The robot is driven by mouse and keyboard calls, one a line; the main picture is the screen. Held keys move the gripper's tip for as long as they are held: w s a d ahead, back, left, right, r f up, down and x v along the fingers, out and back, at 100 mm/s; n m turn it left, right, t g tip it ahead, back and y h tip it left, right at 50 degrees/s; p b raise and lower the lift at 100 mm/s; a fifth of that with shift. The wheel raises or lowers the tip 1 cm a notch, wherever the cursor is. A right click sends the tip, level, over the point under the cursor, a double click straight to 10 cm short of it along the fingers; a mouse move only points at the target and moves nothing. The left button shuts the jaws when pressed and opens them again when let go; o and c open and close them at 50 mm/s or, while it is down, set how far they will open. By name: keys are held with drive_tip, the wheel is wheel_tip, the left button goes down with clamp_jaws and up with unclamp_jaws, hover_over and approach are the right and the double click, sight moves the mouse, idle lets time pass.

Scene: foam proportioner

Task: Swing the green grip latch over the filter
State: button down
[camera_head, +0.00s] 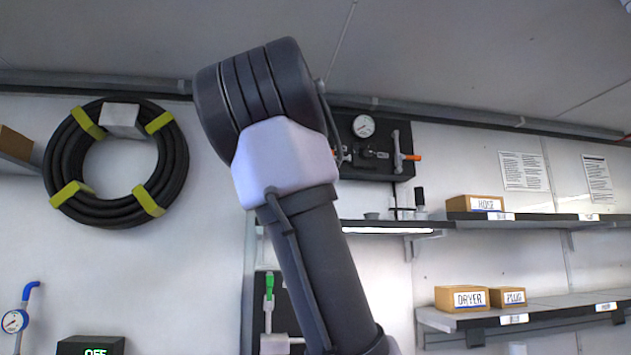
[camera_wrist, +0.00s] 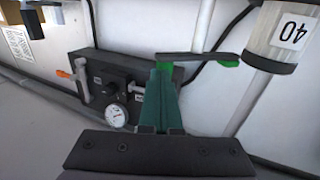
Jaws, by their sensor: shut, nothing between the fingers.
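My gripper (camera_wrist: 162,68) is shut and empty in the wrist view, its teal fingers reaching up from the dark mounting plate. A dark bar with a green grip (camera_wrist: 228,62) at its right end, apparently the latch, lies just beyond and right of the fingertips. The left end of the bar overlaps the tips in the picture; I cannot tell whether they touch. The filter (camera_wrist: 285,35), a pale cylinder with a dark end and an upside-down "40" label, is at the upper right, close to the green grip. In the head view my arm hides the gripper.
A wall panel (camera_head: 385,170) with a gauge (camera_head: 363,126) and an orange-tipped handle is behind my arm. Another green handle (camera_head: 269,284) shows low beside the arm. Shelves (camera_head: 540,312) with boxes are at right; a coiled hose (camera_head: 60,165) hangs at left.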

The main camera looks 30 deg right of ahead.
drive_tip(key=shift+w+d, duration=0.25)
drive_tip(key=shift+d, duration=0.55)
drive_tip(key=shift+w+d, duration=0.3)
drive_tip(key=shift+d, duration=0.5)
drive_tip(key=shift+w+d, duration=0.25)
drive_tip(key=shift+d, duration=0.55)
drive_tip(key=s+a, duration=0.4)
drive_tip(key=s, duration=0.9)
drive_tip(key=shift+s+a, duration=0.15)
